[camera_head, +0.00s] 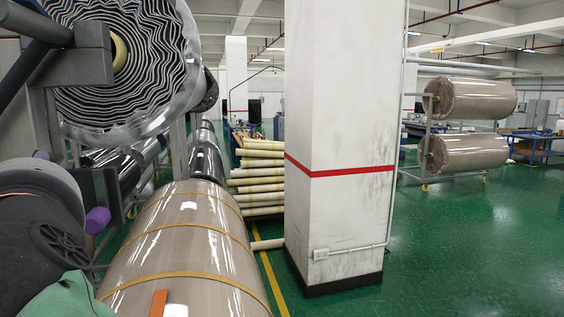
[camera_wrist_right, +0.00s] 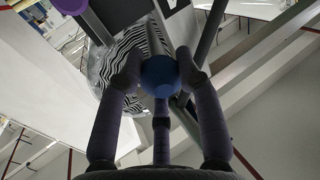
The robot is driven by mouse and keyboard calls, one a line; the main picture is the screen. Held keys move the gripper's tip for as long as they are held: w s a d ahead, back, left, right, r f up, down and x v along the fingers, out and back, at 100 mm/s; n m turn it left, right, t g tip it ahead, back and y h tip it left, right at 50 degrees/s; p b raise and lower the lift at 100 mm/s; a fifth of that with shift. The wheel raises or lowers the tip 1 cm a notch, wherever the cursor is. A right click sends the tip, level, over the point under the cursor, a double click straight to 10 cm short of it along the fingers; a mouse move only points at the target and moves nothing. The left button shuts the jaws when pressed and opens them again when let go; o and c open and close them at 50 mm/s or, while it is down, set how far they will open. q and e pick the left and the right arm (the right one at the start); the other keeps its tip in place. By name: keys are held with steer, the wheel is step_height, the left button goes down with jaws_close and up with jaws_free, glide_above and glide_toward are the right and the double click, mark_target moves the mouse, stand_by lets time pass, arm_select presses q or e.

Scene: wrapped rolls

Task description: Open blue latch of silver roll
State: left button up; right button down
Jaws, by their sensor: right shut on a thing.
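The silver roll (camera_head: 128,58) hangs high at the left of the head view, its wavy striped end facing me. Its striped end also shows in the wrist view (camera_wrist_right: 124,60), behind the fingers. The blue latch (camera_wrist_right: 159,76) has a rounded blue end on a grey bar. My right gripper (camera_wrist_right: 159,80) is shut on this blue end, with dark fingers at both sides and a third below. The blue latch is hidden in the head view, and I cannot tell its exact angle. My left gripper is not in view.
A purple knob (camera_head: 97,220) sticks out below the silver roll. A brown wrapped roll (camera_head: 185,250) with yellow straps lies in front. A white pillar (camera_head: 338,150) stands mid-view. Wrapped rolls on a rack (camera_head: 470,99) are at the right, with open green floor before them.

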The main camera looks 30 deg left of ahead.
steer(key=shift+w+d+r, duration=0.1)
steer(key=shift+r, duration=0.1)
steer(key=c, duration=0.9)
jaws_free()
steer(key=shift+o, duration=0.3)
steer(key=shift+w+f, duration=0.15)
steer(key=shift+w, duration=0.05)
steer(key=shift+s, duration=0.15)
steer(key=v, duration=0.7)
steer(key=shift+d, duration=0.15)
